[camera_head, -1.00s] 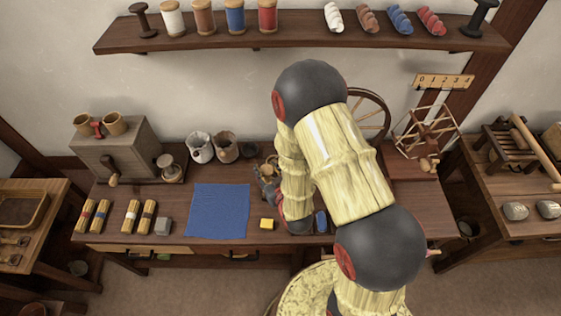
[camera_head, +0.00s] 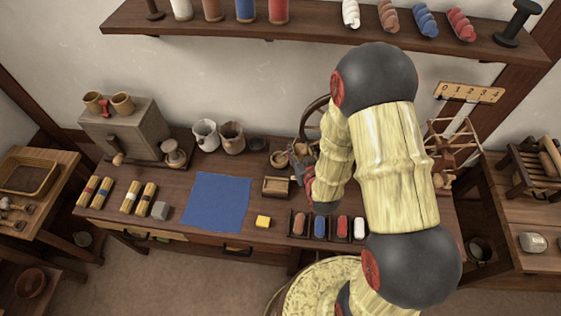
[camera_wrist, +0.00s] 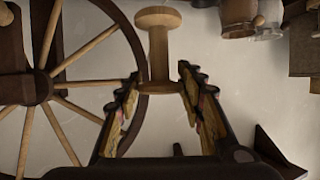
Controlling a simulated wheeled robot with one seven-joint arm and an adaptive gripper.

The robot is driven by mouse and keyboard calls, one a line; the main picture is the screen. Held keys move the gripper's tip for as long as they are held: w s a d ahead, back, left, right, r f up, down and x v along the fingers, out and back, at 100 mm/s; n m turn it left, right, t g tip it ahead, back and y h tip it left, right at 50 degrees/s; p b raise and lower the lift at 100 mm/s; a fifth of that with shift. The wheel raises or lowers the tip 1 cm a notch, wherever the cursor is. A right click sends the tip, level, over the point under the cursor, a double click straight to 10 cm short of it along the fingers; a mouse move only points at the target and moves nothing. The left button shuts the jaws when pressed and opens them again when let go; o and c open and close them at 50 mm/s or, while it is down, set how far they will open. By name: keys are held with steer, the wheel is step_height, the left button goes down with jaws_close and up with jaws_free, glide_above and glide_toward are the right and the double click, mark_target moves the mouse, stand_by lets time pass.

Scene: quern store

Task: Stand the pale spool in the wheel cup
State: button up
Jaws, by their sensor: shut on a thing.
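The pale spool (camera_wrist: 158,45) is between the fingers of my gripper (camera_wrist: 160,82) in the wrist view, held near one flange, with its other end sticking out past the fingertips. In the head view my gripper (camera_head: 302,166) is over the back of the bench, partly hidden by my arm. The spoked spinning wheel (camera_wrist: 41,87) is left of the spool in the wrist view; in the head view its rim (camera_head: 314,118) shows behind my arm. A small round wooden cup (camera_head: 279,160) stands left of my gripper; I cannot tell if it is the wheel cup.
A small wooden box (camera_head: 277,187) stands in front of the round cup. A blue cloth (camera_head: 217,201) lies left. Pots (camera_head: 232,136) stand behind it.

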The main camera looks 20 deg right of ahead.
steer(key=shift+w+d+r, duration=0.2)
steer(key=shift+w+r, duration=0.1)
steer(key=shift+r, duration=0.1)
steer(key=shift+w+a+r+n+y+b, duration=0.1)
steer(key=shift+w+r+n+y+b, duration=0.3)
steer(key=shift+w+r+y+b, duration=0.15)
steer(key=shift+w+a+r+n+y+b, duration=0.1)
steer(key=shift+w+r+n+y+b, duration=0.2)
steer(key=shift+r+n+y+b, duration=0.25)
steer(key=s+a+n+g+y+b, duration=0.25)
steer(key=s+a+n+y, duration=0.25)
steer(key=a+n+y, duration=0.4)
steer(key=shift+m+g+h, duration=0.35)
steer(key=shift+m+h, duration=0.25)
steer(key=shift+m, duration=0.35)
steer(key=shift+w+d+f+b, duration=0.7)
steer(key=shift+w+f+b, duration=0.55)
steer(key=shift+w+f, duration=1.05)
steer(key=shift+w+d+f+b, duration=0.65)
steer(key=shift+w+f+b, duration=0.55)
steer(key=shift+w+f, duration=1.1)
steer(key=shift+w+d+f+b, duration=0.7)
steer(key=shift+w+f+b, duration=0.55)
steer(key=shift+w+f, duration=1.05)
steer(key=shift+s+f, duration=0.1)
steer(key=shift+s, duration=0.15)
